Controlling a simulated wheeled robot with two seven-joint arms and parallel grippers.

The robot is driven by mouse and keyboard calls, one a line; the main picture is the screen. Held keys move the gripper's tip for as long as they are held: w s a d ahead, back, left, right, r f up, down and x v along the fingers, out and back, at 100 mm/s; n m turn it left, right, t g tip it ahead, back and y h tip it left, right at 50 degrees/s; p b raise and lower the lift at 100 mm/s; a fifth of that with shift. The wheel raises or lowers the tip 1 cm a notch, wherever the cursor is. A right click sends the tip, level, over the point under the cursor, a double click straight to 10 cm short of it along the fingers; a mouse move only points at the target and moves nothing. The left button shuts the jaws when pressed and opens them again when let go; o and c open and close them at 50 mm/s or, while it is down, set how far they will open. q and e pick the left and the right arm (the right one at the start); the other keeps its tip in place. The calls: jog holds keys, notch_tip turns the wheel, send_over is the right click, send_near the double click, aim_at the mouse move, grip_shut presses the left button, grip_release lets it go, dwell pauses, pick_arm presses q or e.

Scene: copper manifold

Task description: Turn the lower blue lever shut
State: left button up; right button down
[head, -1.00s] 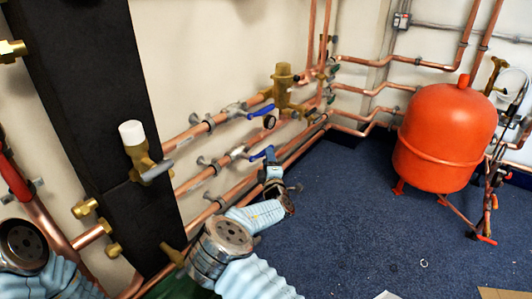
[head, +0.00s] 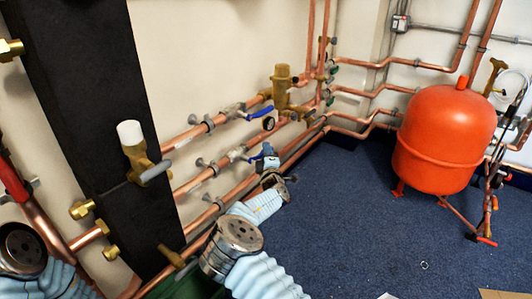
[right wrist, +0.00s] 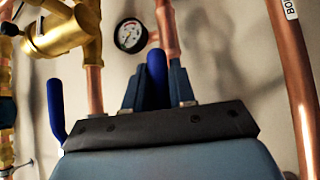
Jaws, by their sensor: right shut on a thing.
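The lower blue lever (right wrist: 157,78) stands between the two dark blue fingers of my right gripper (right wrist: 157,88) in the right wrist view. The gripper is shut on it. In the head view my right gripper (head: 268,158) is at the lower copper pipe's valve and hides most of this lever, so its exact angle is hard to tell there. The upper blue lever (head: 262,112) is on the pipe above, and it also shows at the left of the right wrist view (right wrist: 56,108), apart from the gripper. My left gripper is out of view; only part of my left arm shows.
A pressure gauge (right wrist: 130,35) and a brass fitting (right wrist: 65,32) sit behind and beside the gripper. Copper pipes run along the wall. A red tank (head: 445,135) stands at the right. The blue carpet (head: 350,220) between is mostly clear.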

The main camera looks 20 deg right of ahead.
dwell(0.4)
jog(key=shift+f+m+g+p, duration=0.55)
jog(key=shift+m+g+p, duration=0.5)
jog(key=shift+p, duration=0.2)
jog(key=s+a+f+m+g+y+p, duration=0.4)
jog(key=a+f+m+g+y+p, duration=0.1)
jog(key=g, duration=0.4)
jog(key=f+m+y+p, duration=0.1)
jog(key=m+y+p, duration=0.1)
jog(key=shift+s+a+f+m, duration=0.2)
jog(key=shift+s+a+m, duration=0.15)
jog(key=shift+a, duration=0.05)
jog(key=shift+s+a+f+g, duration=0.1)
jog(key=shift+s+a+g, duration=0.05)
jog(key=shift+g, duration=0.2)
jog(key=c, duration=1)
grip_release()
jog(key=shift+c, duration=0.2)
